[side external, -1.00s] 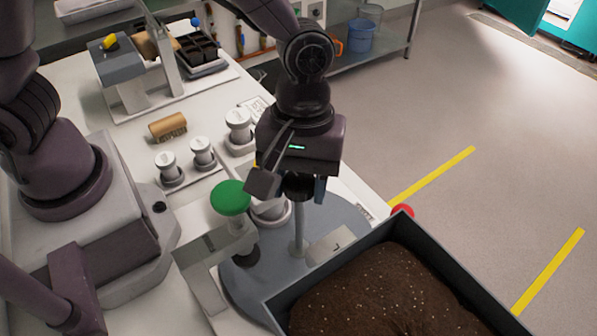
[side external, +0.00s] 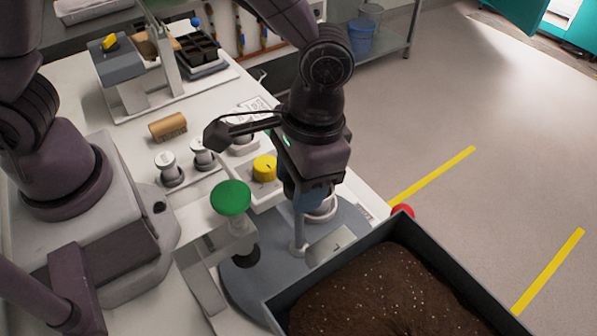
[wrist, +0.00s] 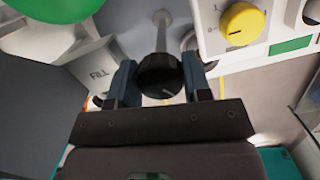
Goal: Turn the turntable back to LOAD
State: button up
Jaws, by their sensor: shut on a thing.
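The turntable (side external: 240,292) is a flat grey-blue disc at the table's front, partly hidden by the soil bin. An upright metal post (side external: 298,234) stands on it, with a black knob (wrist: 160,75) at its top. My gripper (side external: 305,200) is above the disc, its blue fingers (wrist: 160,82) on either side of the knob and shut on it. In the side view my gripper hides the knob. A sloped plate (side external: 331,245) stands beside the post; in the wrist view it reads FILL (wrist: 100,75). I see no LOAD label.
A bin of dark soil (side external: 390,285) stands close at the front right. A green mushroom-shaped top (side external: 231,197) rises left of my gripper. A yellow dial (side external: 264,168) is behind it.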

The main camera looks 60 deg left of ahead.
jog(key=shift+m, duration=0.4)
jog(key=m, duration=0.6)
jog(key=shift+a+t+y, duration=0.1)
jog(key=shift+t+y, duration=0.2)
jog(key=shift+y, duration=0.1)
jog(key=o, duration=0.6)
jog(key=shift+r, duration=0.1)
jog(key=shift+r, duration=3.4)
